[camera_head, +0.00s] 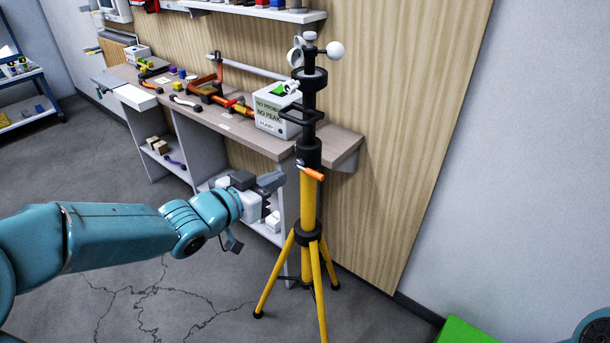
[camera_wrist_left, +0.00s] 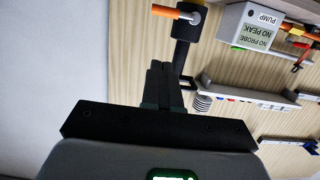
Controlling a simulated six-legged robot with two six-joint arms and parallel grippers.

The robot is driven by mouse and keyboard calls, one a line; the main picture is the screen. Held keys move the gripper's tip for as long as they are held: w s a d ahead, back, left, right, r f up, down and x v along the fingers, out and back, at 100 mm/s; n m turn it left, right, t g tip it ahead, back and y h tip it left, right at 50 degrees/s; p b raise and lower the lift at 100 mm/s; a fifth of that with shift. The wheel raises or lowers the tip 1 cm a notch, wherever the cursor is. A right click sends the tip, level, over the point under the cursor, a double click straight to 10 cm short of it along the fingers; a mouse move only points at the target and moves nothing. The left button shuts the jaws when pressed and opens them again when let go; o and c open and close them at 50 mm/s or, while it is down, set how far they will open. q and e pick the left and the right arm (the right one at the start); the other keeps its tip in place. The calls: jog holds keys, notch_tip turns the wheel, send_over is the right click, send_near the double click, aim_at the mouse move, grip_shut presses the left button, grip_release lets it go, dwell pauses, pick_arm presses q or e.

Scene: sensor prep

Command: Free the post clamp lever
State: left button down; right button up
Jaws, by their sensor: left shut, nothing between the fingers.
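The post is a yellow tripod (camera_head: 308,205) with a black upper column and white cups at its top. The orange clamp lever (camera_head: 313,173) sticks out to the right from the black collar, just above the yellow tube. In the left wrist view the lever (camera_wrist_left: 170,12) shows at the top, on the dark post (camera_wrist_left: 184,42). My left gripper (camera_head: 272,182) is shut and empty, left of the post at about lever height in the picture, apart from the lever. Its closed fingers (camera_wrist_left: 165,80) point toward the post in the left wrist view. My right gripper is out of view.
A workbench (camera_head: 238,128) with tools and a white labelled pump box (camera_head: 275,108) stands behind the post. A wood panel (camera_head: 400,130) is behind it. The tripod legs spread over the floor. A green block (camera_head: 463,332) lies at the lower right.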

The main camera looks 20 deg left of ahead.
pick_arm(q)
send_near(310, 171)
notch_tip(310, 171, up, 3)
jog(key=w+d, duration=0.2)
jog(key=w, duration=0.1)
jog(key=w+f, duration=0.1)
jog(key=w+d+f, duration=0.1)
jog(key=f, duration=0.1)
jog(key=shift+w+d+f, duration=0.2)
jog(key=shift+w+f, duration=0.1)
jog(key=shift+w, duration=0.05)
